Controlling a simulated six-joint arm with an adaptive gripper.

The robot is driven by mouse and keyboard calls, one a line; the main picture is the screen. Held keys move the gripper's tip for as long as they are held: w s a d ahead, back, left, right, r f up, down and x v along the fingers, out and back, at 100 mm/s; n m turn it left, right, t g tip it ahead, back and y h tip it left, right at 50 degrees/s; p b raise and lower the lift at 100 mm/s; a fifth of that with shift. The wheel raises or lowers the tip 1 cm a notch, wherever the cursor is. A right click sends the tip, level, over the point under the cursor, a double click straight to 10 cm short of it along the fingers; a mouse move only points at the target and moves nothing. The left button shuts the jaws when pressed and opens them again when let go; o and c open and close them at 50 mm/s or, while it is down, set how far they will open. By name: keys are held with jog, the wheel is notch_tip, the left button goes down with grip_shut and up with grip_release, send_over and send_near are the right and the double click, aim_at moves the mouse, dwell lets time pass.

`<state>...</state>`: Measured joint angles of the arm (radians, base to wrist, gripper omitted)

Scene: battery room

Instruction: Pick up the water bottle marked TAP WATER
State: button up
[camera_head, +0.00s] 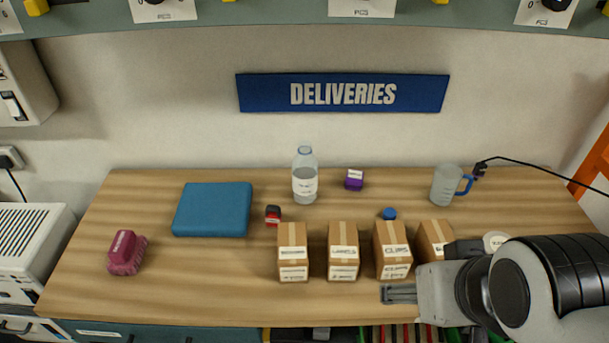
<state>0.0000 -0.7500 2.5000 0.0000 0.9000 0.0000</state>
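A clear water bottle (305,178) with a blue-tinted cap and a pale label stands upright at the back middle of the wooden table (180,275). Its label is too small to read, so I cannot confirm TAP WATER. My gripper (400,293) is at the table's front right, well to the right of and in front of the bottle, apart from it. Its grey finger parts point left, in front of the small boxes. I cannot tell whether it is open or shut.
Several cardboard boxes (343,262) stand in a row between my gripper and the bottle. The front left is clear.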

jog(key=w+d+r+n+t+h, duration=0.1)
jog(key=w+d+r+t, duration=0.15)
jog(key=w, duration=1.05)
jog(key=w+d+r+n+t+h, duration=0.1)
jog(key=w+d+r+t, duration=0.15)
jog(key=w, duration=0.95)
jog(key=n+y, duration=0.6)
jog(key=y, duration=0.3)
send_over(313, 165)
jog(key=d, duration=0.4)
notch_tip(313, 165, down, 9)
jog(key=a+f+y, duration=0.1)
jog(key=f, duration=0.1)
jog(key=a+f+n+g+y, duration=0.1)
jog(key=a+f, duration=0.1)
jog(key=shift+w, duration=0.2)
jog(key=shift+s+a+f+n+y, duration=0.2)
jog(key=shift+a+f+n+y, duration=0.1)
jog(key=shift+a+f+y, duration=0.25)
jog(key=shift+f+g, duration=0.3)
jog(key=shift+f, duration=1.35)
